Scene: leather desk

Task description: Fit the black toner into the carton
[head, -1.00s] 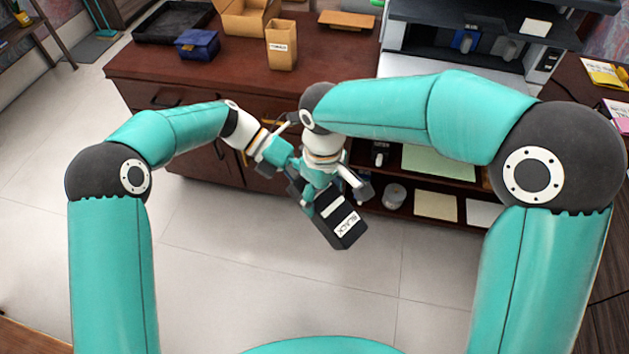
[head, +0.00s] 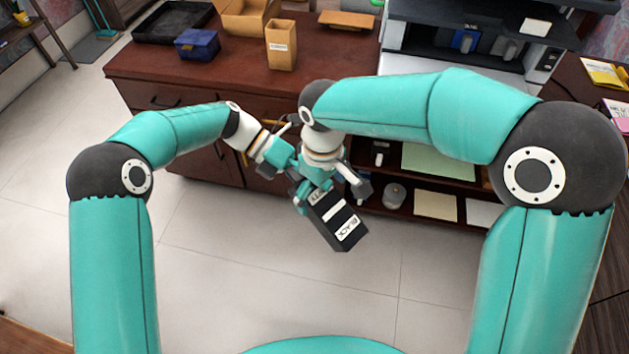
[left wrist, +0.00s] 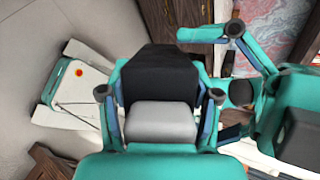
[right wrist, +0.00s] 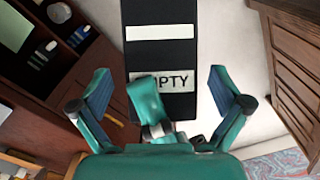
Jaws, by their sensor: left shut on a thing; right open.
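The black toner (head: 336,221) is a dark block with white labels, one reading BLACK, hanging in front of the cabinet. My left gripper (left wrist: 162,94) is shut on it, one finger on each side. In the right wrist view the toner (right wrist: 160,55) shows a label ending in PTY, partly covered by a teal part of my left gripper. My right gripper (right wrist: 160,82) is open, its fingers apart on either side of the toner's near end; contact cannot be told. A tall tan carton (head: 281,48) with a small white label stands on the cabinet top.
A larger open cardboard box (head: 240,22) stands behind the carton. A blue box (head: 197,44) and a black tray (head: 170,22) are to its left on the cabinet top (head: 150,65). A printer (head: 460,60) stands at right. Open shelves hold papers (head: 436,205).

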